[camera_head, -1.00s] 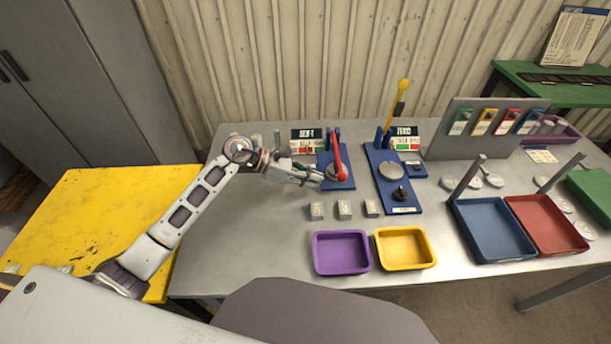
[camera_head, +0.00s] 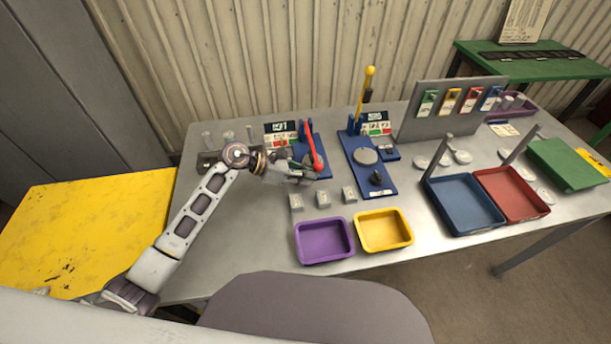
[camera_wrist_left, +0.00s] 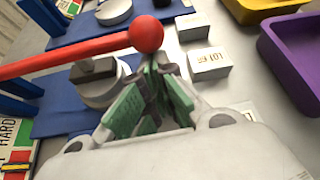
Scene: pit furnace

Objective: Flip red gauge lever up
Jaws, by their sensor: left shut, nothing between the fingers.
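The red lever (camera_head: 314,149) is on the left blue gauge stand (camera_head: 322,174) and slopes down toward the front, its ball end low. In the left wrist view the red lever (camera_wrist_left: 70,55) crosses from the left and its ball (camera_wrist_left: 145,33) is just beyond my fingertips. My left gripper (camera_head: 312,178) is at the front of that stand, close to the ball. It is shut and empty, its green finger pads (camera_wrist_left: 152,88) together in the left wrist view. I cannot tell whether it touches the lever. My right gripper is not in view.
The second blue stand (camera_head: 368,165) has an upright yellow lever (camera_head: 364,92). Small grey blocks (camera_head: 323,198) stand in front of the gauges. Purple (camera_head: 324,241) and yellow (camera_head: 384,231) trays sit near the table's front edge. Blue (camera_head: 465,204) and red (camera_head: 512,193) trays are at right.

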